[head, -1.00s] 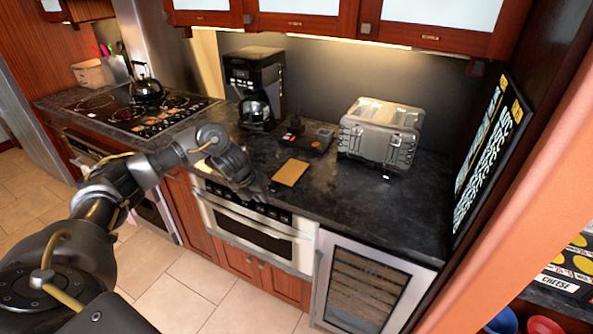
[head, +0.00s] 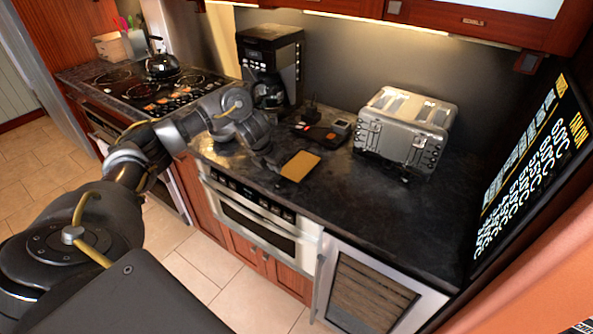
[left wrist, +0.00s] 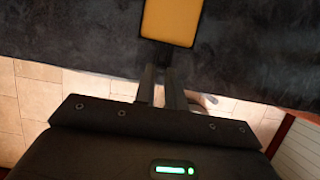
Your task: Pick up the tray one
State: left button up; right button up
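A flat, tan-yellow rectangular tray (head: 300,165) with a dark edge lies on the dark countertop, close to its front edge. It also shows at the top of the left wrist view (left wrist: 172,22). My left gripper (head: 274,168) is just left of the tray in the head view, and the arm partly blends with the dark counter there. In the left wrist view the two fingers (left wrist: 161,72) point toward the tray's near edge, with a narrow gap between them and nothing held. They appear apart from the tray. My right gripper is not in view.
A black device (head: 320,132) sits behind the tray. A coffee maker (head: 270,65) and a silver toaster (head: 404,132) stand farther back. A cooktop with a kettle (head: 161,62) is at left. A built-in oven (head: 255,222) is below the counter. The counter right of the tray is clear.

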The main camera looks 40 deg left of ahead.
aim_at(281, 178)
pick_arm(q)
jog(key=shift+w+f, duration=0.35)
jog(key=shift+f, duration=0.15)
jog(key=shift+w+f, duration=0.2)
jog(key=shift+f, duration=0.1)
jog(key=shift+s+a, duration=0.1)
jog(key=shift+f+p, duration=0.35)
jog(key=shift+p, duration=0.1)
jog(key=p+x, duration=0.1)
jog(key=x, duration=0.2)
jog(key=shift+f, duration=0.3)
jog(key=shift+w+a+f, duration=0.1)
jog(key=shift+w+f, duration=0.25)
jog(key=shift+f, duration=0.05)
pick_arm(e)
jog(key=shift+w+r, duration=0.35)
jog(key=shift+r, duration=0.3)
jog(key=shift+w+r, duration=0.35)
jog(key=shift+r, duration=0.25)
